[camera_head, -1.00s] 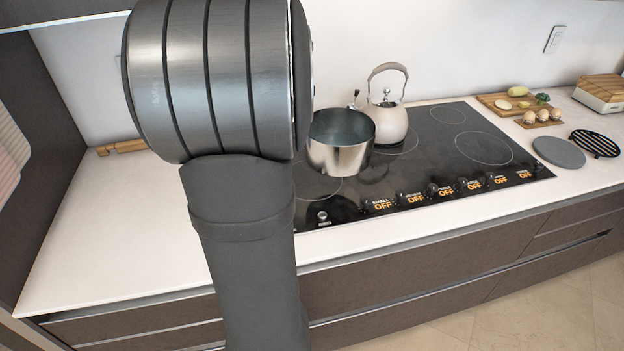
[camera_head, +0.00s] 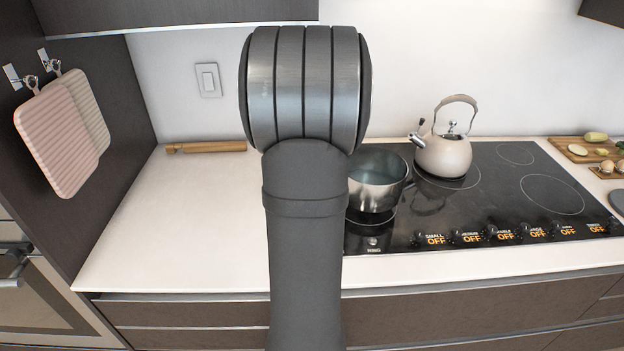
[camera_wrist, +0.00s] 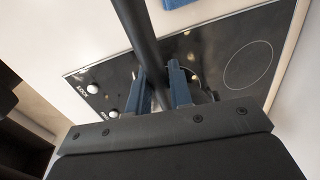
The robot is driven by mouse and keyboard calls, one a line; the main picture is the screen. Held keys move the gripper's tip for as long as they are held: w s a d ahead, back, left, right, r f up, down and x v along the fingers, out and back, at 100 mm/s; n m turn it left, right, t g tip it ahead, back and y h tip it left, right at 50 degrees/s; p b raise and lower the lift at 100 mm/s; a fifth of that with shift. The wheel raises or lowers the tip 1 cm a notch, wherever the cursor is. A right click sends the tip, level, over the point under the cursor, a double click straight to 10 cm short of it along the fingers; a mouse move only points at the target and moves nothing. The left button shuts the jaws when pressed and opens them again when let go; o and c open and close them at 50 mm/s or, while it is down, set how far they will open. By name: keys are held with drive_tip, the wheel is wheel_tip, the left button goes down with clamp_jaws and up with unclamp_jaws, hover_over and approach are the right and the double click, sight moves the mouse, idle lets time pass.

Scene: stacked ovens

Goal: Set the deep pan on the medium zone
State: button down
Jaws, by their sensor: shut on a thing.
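The deep pan (camera_head: 374,196) is a steel pot over the front left of the black cooktop (camera_head: 480,215), partly hidden by my arm. A thin ring line shows just below its base. I cannot tell whether it touches the glass. My gripper (camera_wrist: 162,90) has blue fingers shut on a dark bar, which looks like the pan's handle. In the head view my arm hides the gripper and handle. Several ring zones are marked on the cooktop. I cannot tell which is the medium zone; the knob labels are small and all read OFF.
A cream kettle (camera_head: 444,155) stands on the back ring right of the pan. The right-hand rings are clear. A board with vegetables (camera_head: 590,149) lies at the far right. A wooden piece (camera_head: 206,147) lies at the back of the left counter (camera_head: 170,220), otherwise bare.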

drive_tip(key=shift+w+a+f, duration=0.2)
drive_tip(key=shift+a, duration=0.05)
drive_tip(key=shift+f, duration=1.9)
drive_tip(key=c, duration=1.3)
unclamp_jaws()
drive_tip(key=shift+f, duration=0.15)
wheel_tip(320, 180, up, 12)
drive_tip(key=s, duration=0.2)
drive_tip(key=shift+s, duration=0.2)
